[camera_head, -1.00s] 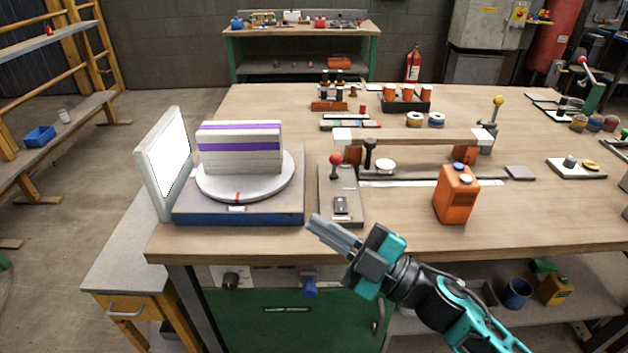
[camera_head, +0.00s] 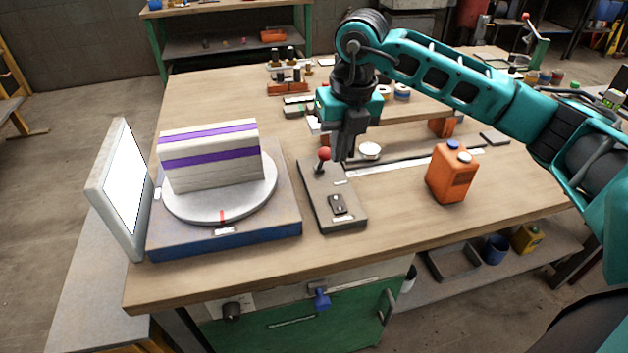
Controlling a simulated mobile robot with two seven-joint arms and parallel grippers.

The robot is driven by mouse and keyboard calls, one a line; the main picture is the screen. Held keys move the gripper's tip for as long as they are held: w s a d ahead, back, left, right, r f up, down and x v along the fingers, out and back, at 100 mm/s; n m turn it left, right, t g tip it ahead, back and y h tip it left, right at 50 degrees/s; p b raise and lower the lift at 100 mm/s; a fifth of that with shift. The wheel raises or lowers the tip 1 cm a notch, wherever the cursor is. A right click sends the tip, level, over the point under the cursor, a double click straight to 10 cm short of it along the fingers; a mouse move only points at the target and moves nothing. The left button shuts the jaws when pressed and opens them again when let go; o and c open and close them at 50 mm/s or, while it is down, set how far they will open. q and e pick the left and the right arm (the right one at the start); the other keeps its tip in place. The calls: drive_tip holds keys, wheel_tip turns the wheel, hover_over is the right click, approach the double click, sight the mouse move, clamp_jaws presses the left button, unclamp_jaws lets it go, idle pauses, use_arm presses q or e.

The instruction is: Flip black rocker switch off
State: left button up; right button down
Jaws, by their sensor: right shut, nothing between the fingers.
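The black rocker switch (camera_head: 338,204) sits near the front end of a grey control plate (camera_head: 322,186) on the workbench. A lever with a red ball (camera_head: 323,154) stands at the plate's back end, tilted slightly. My right gripper (camera_head: 341,158) is shut and empty. It points down above the back part of the plate, just right of the red ball and behind the switch; I cannot tell whether it touches the lever. The switch is uncovered, but its rocker position is too small to tell. My left gripper is not in view.
Left of the plate, a blue-based turntable (camera_head: 222,208) carries a white block with purple stripes (camera_head: 212,155), beside a white panel (camera_head: 122,190). An orange canister (camera_head: 452,172) stands to the right. The bench front edge is clear below the plate.

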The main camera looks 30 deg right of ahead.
drive_tip(key=shift+w+d+r+h, duration=0.2)
drive_tip(key=shift+d+r+h, duration=0.1)
drive_tip(key=shift+d, duration=0.15)
drive_tip(key=shift+w+d+r+h, duration=0.2)
drive_tip(key=shift+d+r, duration=0.05)
drive_tip(key=shift+d, duration=0.15)
drive_tip(key=shift+f, duration=0.1)
approach(337, 198)
drive_tip(key=f, duration=0.6)
drive_tip(key=shift+w+d+f, duration=0.1)
drive_tip(key=shift+w+f, duration=0.25)
drive_tip(key=shift+f, duration=0.05)
